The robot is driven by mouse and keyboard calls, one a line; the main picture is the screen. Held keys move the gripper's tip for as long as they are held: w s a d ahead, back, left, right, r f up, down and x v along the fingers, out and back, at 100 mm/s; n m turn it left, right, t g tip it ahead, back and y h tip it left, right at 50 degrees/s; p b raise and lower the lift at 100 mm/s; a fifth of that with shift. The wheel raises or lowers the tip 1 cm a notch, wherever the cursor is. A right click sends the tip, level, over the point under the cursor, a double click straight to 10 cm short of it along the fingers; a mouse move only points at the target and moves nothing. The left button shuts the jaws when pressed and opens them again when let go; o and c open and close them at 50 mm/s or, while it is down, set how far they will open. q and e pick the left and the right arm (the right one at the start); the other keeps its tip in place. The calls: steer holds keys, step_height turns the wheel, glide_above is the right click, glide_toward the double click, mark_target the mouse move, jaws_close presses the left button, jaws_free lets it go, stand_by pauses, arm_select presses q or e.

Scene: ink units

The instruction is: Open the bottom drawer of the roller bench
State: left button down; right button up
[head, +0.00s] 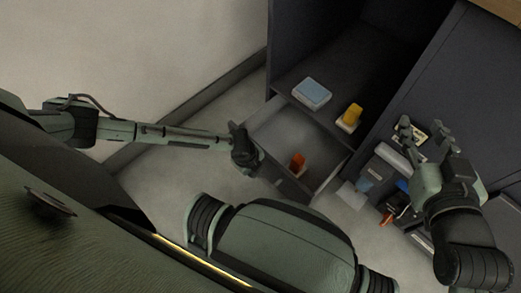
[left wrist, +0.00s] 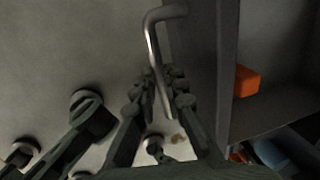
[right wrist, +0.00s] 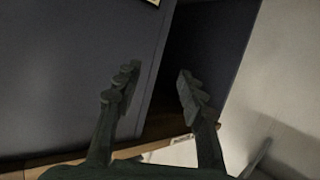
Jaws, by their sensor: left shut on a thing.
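The roller bench is a dark cabinet (head: 316,32). Its low drawer (head: 283,133) is pulled out, with a pale grey inside and an orange block (head: 298,161) in it. The block also shows in the left wrist view (left wrist: 247,81). My left gripper (head: 239,141) is at the drawer's front. In the left wrist view its fingers (left wrist: 160,92) are shut around the bent metal bar handle (left wrist: 153,42). My right gripper (head: 428,146) is open and empty, in front of the dark panels at the right. Its spread fingers show in the right wrist view (right wrist: 155,85).
A blue box (head: 312,93) and a yellow item (head: 350,115) sit in the cabinet bay above the drawer. Several small items, including a grey case (head: 392,158), lie at the right below my right gripper. The floor (head: 190,170) left of the drawer is clear up to the wall.

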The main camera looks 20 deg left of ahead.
arm_select(q)
steer(key=shift+s+a+p, duration=0.3)
steer(key=shift+s+p, duration=0.15)
steer(key=shift+s, duration=0.45)
steer(key=shift+s+a+p, duration=0.35)
steer(key=shift+s+p, duration=0.05)
steer(key=shift+s, duration=0.45)
steer(key=shift+s+a+p, duration=0.3)
steer(key=shift+s+p, duration=0.15)
steer(key=shift+s, duration=0.45)
arm_select(e)
steer(key=s+d+f+m+g+h, duration=0.1)
steer(key=s+d+f+g+h, duration=0.3)
steer(key=s+d+f+g, duration=0.3)
steer(key=shift+s+d+f+g, duration=0.3)
steer(key=shift+s+d+f, duration=0.95)
steer(key=shift+d+f, duration=0.55)
steer(key=shift+d+r, duration=0.1)
steer(key=shift+r, duration=0.05)
arm_select(q)
steer(key=c, duration=1.6)
jaws_free()
steer(key=shift+o, duration=0.2)
step_height(320, 180, up, 7)
steer(key=s, duration=0.1)
steer(key=shift+s+a+r, duration=0.15)
steer(key=shift+a+r, duration=0.05)
steer(key=shift+a, duration=0.05)
